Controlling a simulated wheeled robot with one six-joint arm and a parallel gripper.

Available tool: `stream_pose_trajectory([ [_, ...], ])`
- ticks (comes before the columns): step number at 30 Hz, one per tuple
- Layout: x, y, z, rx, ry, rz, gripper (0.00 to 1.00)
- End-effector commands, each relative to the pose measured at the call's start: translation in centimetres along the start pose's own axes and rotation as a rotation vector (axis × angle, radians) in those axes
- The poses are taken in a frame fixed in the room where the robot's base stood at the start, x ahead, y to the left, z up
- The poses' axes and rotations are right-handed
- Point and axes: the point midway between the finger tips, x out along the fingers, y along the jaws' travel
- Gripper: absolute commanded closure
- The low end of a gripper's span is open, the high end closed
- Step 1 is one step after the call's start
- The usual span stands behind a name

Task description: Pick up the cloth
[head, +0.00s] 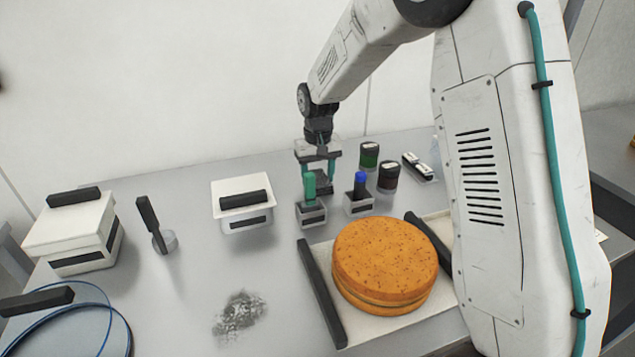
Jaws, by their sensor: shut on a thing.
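A dark holder (323,184) shows just below the fingertips. I cannot tell whether the held thing is still touching it.
In front stand small holders with a green item (309,187) and a blue-topped item (360,184). Dark jars (388,177) stand to the right. A round orange cake (385,265) is on a tray. A lidded white box (242,204) stands left. A grey smudge (240,314) marks the table.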

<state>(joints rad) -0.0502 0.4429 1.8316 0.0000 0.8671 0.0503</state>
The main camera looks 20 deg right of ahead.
Motion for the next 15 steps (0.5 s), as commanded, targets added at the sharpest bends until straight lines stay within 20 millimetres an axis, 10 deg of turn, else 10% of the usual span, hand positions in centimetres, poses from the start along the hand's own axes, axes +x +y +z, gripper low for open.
stream_pose_trajectory([
  [15,-6.3,0.0,-0.1,0.000,0.004,0.000,0.69],
])
